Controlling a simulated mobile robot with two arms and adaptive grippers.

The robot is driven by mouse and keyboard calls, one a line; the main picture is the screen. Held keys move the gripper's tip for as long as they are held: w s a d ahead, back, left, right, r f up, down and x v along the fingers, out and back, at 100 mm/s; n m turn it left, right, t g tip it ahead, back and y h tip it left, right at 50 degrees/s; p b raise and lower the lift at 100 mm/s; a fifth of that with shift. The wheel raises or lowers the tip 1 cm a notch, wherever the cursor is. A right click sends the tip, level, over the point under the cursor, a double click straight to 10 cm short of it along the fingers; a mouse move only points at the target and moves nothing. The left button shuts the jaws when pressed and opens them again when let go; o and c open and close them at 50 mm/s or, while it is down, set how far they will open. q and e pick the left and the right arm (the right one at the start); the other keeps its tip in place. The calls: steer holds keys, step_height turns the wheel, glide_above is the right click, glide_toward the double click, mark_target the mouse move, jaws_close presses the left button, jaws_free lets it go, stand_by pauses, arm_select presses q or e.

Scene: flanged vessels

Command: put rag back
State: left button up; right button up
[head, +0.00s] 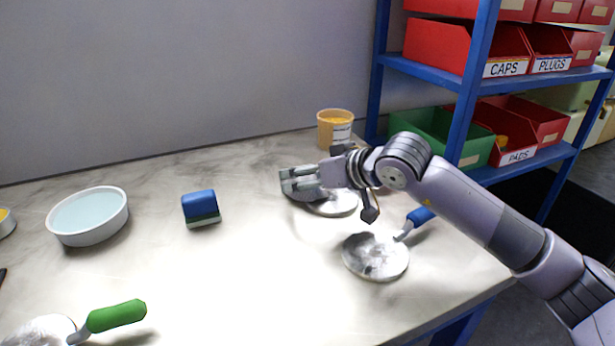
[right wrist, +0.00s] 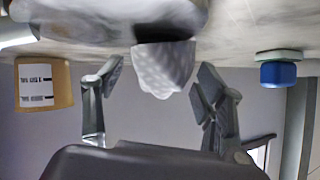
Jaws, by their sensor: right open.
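A pale grey, textured, cloth-like piece, which looks like the rag (right wrist: 165,65), shows between the fingers in the right wrist view. My right gripper (right wrist: 157,82) is open, with a finger on each side of it and visible gaps to both. In the head view my right gripper (head: 291,184) is low over the table, at the left edge of a pale round dish (head: 335,204). There I cannot make out the rag apart from the gripper and dish. My left gripper is not in view.
A yellow tub (head: 335,130) stands behind my gripper. A blue-green block (head: 200,208) and a white bowl (head: 88,217) are to the left. A second round dish (head: 376,257) with a blue handle (head: 420,217) lies in front. A green handle (head: 116,316) is front left. A blue shelf (head: 470,90) holds bins.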

steer(key=v, duration=1.2)
